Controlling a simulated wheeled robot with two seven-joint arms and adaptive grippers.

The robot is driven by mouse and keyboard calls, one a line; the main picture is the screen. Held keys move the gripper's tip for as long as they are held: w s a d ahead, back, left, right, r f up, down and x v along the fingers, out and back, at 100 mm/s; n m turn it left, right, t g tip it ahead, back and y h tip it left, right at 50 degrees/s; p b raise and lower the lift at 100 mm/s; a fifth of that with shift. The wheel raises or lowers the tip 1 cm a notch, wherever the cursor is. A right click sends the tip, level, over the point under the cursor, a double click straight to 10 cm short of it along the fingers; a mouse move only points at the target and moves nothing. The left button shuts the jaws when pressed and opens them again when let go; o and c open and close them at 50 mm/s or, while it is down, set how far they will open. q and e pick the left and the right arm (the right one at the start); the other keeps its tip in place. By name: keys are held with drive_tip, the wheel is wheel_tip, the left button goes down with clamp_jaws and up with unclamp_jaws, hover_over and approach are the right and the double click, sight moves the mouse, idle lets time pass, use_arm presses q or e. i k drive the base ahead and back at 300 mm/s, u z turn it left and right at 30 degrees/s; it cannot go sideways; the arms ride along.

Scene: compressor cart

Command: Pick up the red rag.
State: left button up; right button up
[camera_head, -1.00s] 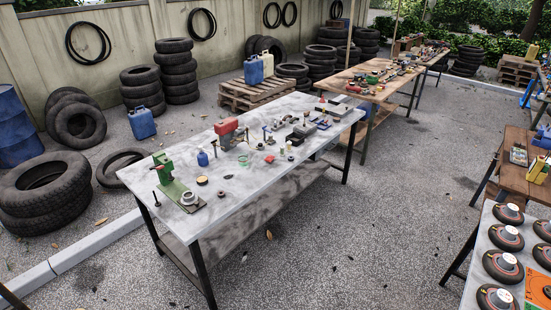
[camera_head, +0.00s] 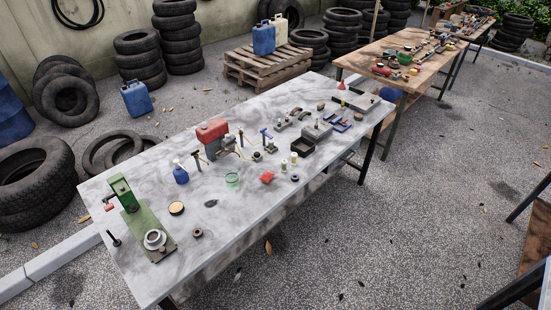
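A small crumpled red piece (camera_head: 267,177), which looks like the red rag, lies on the grey-white worktable (camera_head: 235,240) near its front edge, around the middle of its length. It is small in the picture, so I cannot be sure that it is cloth. A green ring-shaped item (camera_head: 232,179) lies to its left and small cylinders stand to its right. Neither of my grippers is in view.
A wooden table (camera_head: 420,65) stands behind. Open gravel floor (camera_head: 400,220) lies in front.

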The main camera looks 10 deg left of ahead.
sight(267, 177)
drive_tip(key=u, duration=0.6)
drive_tip(key=i, duration=1.6)
drive_tip(key=u, duration=0.75)
